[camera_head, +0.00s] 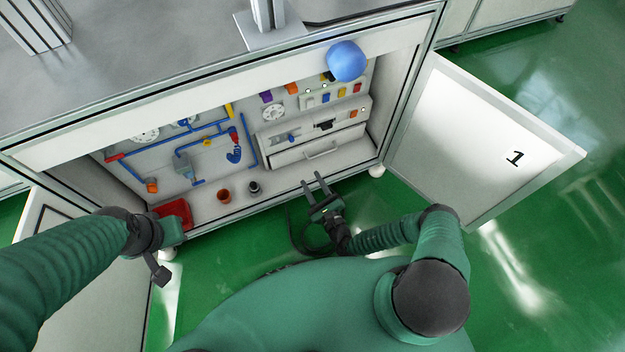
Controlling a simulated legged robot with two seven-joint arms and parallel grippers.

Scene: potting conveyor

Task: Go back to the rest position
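My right gripper (315,186) is in front of the open cabinet, below the drawer, with its two dark fingers apart and nothing between them. My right arm is bent, with the gripper pointing at the cabinet. My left arm comes in from the left and ends in a dark wrist at the cabinet's lower left corner.
The cabinet holds a back panel with blue pipes, a drawer (318,152), an orange pot (224,196) and a dark pot (254,187). A blue ball (346,61) shows at its top edge. The right door (480,140), marked 1, stands open. Green floor is clear at right.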

